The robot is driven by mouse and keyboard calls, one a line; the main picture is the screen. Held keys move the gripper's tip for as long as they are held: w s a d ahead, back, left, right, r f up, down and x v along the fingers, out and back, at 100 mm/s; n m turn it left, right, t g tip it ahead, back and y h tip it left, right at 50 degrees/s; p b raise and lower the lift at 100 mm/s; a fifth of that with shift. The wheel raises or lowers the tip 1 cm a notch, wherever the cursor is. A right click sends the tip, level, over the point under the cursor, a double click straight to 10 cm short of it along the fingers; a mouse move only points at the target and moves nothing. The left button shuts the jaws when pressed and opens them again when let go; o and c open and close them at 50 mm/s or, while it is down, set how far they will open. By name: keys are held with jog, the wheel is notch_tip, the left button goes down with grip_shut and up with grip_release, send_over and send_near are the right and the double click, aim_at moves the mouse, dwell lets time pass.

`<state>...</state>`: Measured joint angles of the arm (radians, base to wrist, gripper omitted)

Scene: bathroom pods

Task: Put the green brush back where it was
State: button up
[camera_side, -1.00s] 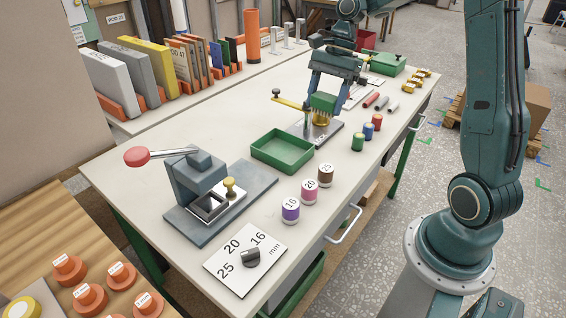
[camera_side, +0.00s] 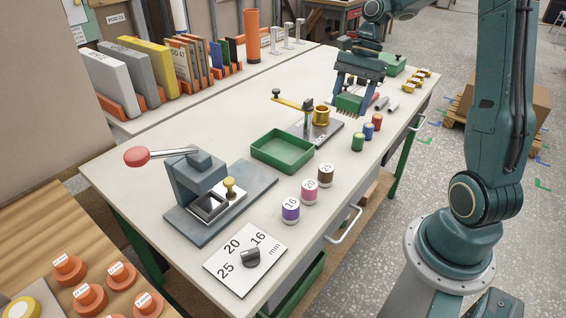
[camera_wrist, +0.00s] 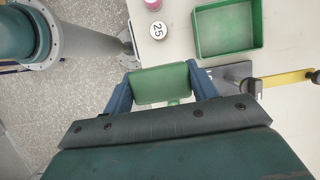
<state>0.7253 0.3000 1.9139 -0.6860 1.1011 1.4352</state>
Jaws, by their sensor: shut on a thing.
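The green brush (camera_side: 348,103) is a green block with bristles pointing down. My gripper (camera_side: 354,95) is shut on it, one finger at each side, at the far part of the white table. In the wrist view the green brush (camera_wrist: 160,84) shows between the two blue fingers of my gripper (camera_wrist: 160,86). The bristle tips are close to the table top; I cannot tell whether they touch it. The arm hides part of what lies behind.
A brass cup (camera_side: 321,116) stands on a grey plate with a yellow lever (camera_side: 294,103), left of my gripper. Red, blue and green spools (camera_side: 367,130) stand in front. A green tray (camera_side: 283,150) lies nearer, and grey rods (camera_side: 392,106) lie to the right.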

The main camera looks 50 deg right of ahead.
notch_tip(320, 180, down, 13)
jog(key=shift+r, duration=0.2)
jog(key=shift+f, duration=2.1)
jog(key=shift+f, duration=0.15)
jog(key=o, duration=1)
jog(key=shift+c, duration=0.2)
jog(key=v, duration=1.2)
jog(key=shift+a+r, duration=0.15)
jog(key=shift+r, duration=0.1)
